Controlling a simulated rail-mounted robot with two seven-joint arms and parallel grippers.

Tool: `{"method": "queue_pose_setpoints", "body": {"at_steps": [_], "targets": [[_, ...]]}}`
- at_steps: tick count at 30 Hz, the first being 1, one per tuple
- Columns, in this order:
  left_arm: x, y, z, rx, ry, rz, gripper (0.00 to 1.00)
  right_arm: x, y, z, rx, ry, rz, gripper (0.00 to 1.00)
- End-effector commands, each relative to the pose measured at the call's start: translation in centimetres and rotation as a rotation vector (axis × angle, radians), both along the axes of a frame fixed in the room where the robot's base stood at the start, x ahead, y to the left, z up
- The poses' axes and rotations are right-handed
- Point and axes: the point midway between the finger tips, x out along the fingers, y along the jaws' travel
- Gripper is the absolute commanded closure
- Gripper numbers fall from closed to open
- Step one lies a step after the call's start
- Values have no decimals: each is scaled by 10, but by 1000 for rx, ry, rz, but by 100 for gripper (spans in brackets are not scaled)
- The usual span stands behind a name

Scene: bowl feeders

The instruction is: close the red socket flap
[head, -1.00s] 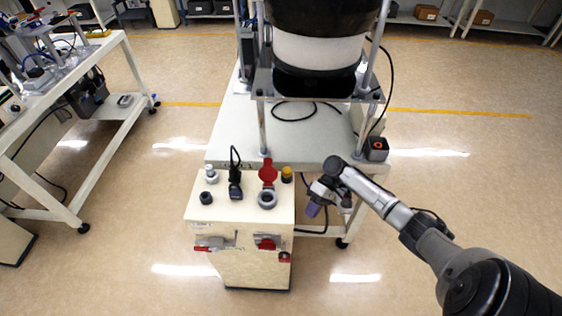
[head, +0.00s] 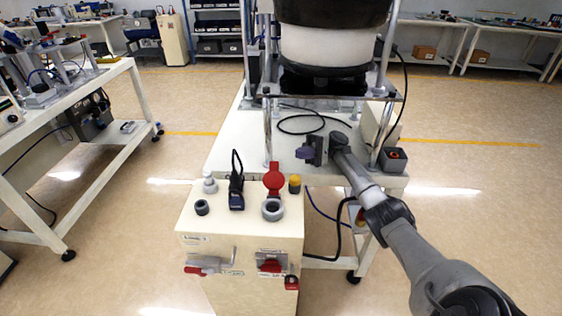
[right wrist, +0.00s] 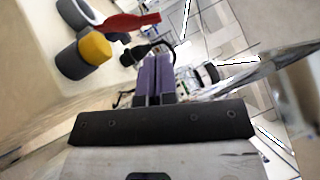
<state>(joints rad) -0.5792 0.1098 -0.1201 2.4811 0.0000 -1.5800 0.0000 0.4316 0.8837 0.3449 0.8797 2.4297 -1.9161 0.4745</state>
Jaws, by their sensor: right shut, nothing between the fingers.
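The red socket flap (head: 273,178) stands up, open, behind the grey round socket (head: 272,209) on top of the cream cabinet (head: 238,222). In the right wrist view the red flap (right wrist: 130,22) sticks out sideways from the grey socket (right wrist: 78,12) at the upper left. My right gripper (head: 303,152), with purple fingers, is to the right of the flap and beyond it in the head view, apart from it. Its fingers (right wrist: 155,78) are together and empty in the wrist view. My left gripper is not in view.
A yellow-topped knob (head: 295,182) stands close to the right of the flap. A black plug with a handle (head: 236,190) stands to its left. Behind is a white table (head: 228,150) with metal posts bearing a large bowl feeder (head: 325,45). A grey box (head: 393,160) sits at the table's right corner.

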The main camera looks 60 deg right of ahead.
Motion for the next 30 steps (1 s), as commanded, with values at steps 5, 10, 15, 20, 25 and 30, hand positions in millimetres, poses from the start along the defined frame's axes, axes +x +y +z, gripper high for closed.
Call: {"method": "queue_pose_setpoints", "body": {"at_steps": [5,10,15,20,25,30], "targets": [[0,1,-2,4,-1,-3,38,8,24,4,-2,0,3,100],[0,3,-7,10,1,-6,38,15,45,10,-3,-1,2,100],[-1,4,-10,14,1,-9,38,21,62,14,-3,0,2,100],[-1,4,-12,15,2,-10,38,24,70,17,-2,1,0,100],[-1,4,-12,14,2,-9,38,25,72,18,-1,1,-1,100],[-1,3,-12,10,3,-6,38,25,72,18,-1,1,-1,100]]}}
